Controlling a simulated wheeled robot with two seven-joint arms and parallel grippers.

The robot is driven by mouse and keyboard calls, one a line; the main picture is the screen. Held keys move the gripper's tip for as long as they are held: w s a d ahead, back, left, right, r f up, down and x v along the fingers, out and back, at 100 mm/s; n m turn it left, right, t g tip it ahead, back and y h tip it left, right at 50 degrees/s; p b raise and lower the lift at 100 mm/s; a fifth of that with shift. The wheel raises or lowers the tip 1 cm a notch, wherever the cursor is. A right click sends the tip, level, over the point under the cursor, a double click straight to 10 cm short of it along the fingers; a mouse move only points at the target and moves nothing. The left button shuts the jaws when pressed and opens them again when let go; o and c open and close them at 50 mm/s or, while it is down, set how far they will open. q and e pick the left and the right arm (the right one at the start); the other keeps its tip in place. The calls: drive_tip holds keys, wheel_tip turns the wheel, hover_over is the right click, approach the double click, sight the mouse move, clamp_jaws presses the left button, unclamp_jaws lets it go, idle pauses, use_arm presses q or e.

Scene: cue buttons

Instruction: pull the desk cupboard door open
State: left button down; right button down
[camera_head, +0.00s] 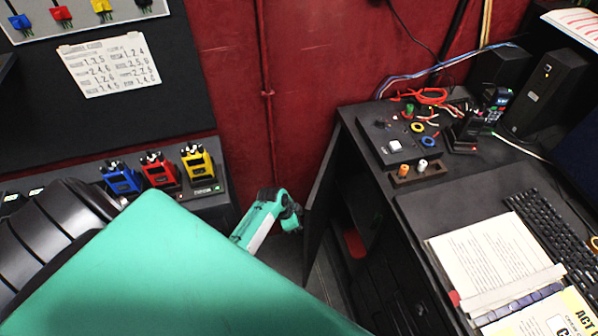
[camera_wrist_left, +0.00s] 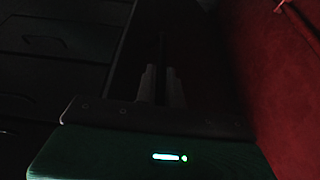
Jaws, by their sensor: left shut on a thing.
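The desk cupboard door (camera_head: 322,190) is a dark panel at the left end of the desk. It stands swung out from the cupboard, and the dark inside (camera_head: 362,205) shows to its right. My left arm is teal and crosses the lower left of the head view. Its wrist (camera_head: 290,215) is beside the door's outer side. In the wrist view my left gripper (camera_wrist_left: 162,82) has its two pale fingers close together on a thin dark upright part of the door (camera_wrist_left: 162,48). The picture is too dark to tell handle from edge. My right gripper is not in view.
A red object (camera_head: 355,243) sits inside the cupboard. The desk top (camera_head: 475,185) holds a button box (camera_head: 395,140), a keyboard (camera_head: 560,235) and an open binder (camera_head: 490,260). Blue, red and yellow devices (camera_head: 158,172) stand on a left ledge. A red wall (camera_head: 300,70) is behind.

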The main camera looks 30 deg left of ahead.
use_arm(q)
drive_tip(key=shift+m, duration=0.7)
drive_tip(key=a, duration=0.4)
drive_tip(key=shift+s+a+b, duration=0.1)
drive_tip(key=shift+s+b, duration=0.1)
drive_tip(key=shift+b, duration=0.15)
drive_tip(key=c, duration=1.5)
unclamp_jaws()
wheel_tip(320, 180, up, 20)
drive_tip(key=b, duration=0.2)
